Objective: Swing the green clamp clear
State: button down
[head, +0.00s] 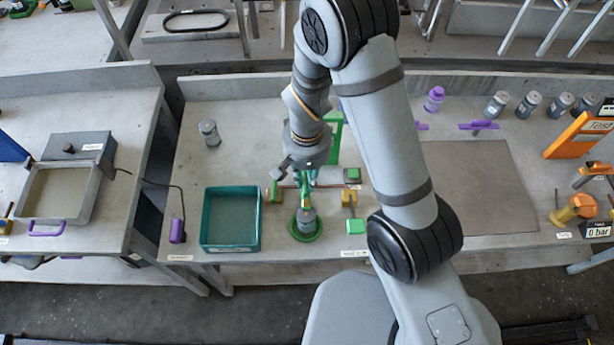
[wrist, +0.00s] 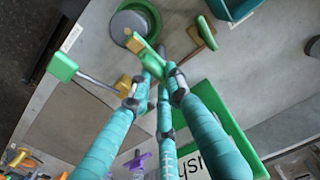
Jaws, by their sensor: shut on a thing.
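The green clamp (wrist: 146,52), a green bar with a yellow end, lies between my gripper's fingertips (wrist: 163,75) in the wrist view. My gripper (head: 307,180) is shut on it, and the fingers hide part of the bar. In the head view the clamp's yellow and green part (head: 305,198) shows just below my gripper. The clamp's end reaches close to a grey cylindrical housing (head: 307,217) on a round green base; the housing also shows in the wrist view (wrist: 128,22). I cannot tell whether clamp and housing touch.
A green-padded lever (head: 356,226) with a yellow block stands right of the housing. Another yellow and green block (head: 274,193) stands left. A teal tray (head: 205,222) lies farther left. A green upright bracket (head: 336,135) is behind my gripper. The grey mat (head: 480,190) at right is clear.

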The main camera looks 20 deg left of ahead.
jog(key=shift+n, duration=0.3)
jog(key=n+b, duration=0.2)
jog(key=n, duration=0.2)
jog(key=shift+a+f, duration=0.1)
jog(key=shift+a, duration=0.05)
jog(key=n+b, duration=0.1)
jog(key=n, duration=0.3)
jog(key=shift+a+n+b, duration=0.15)
jog(key=shift+n+b, duration=0.15)
jog(key=shift+b, duration=0.05)
jog(key=n, duration=0.4)
jog(key=shift+a+b, duration=0.1)
jog(key=shift+b, duration=0.3)
jog(key=shift+s+a+n, duration=0.1)
jog(key=shift+n, duration=1.9)
jog(key=c, duration=1.6)
grip_release()
jog(key=shift+c, duration=0.2)
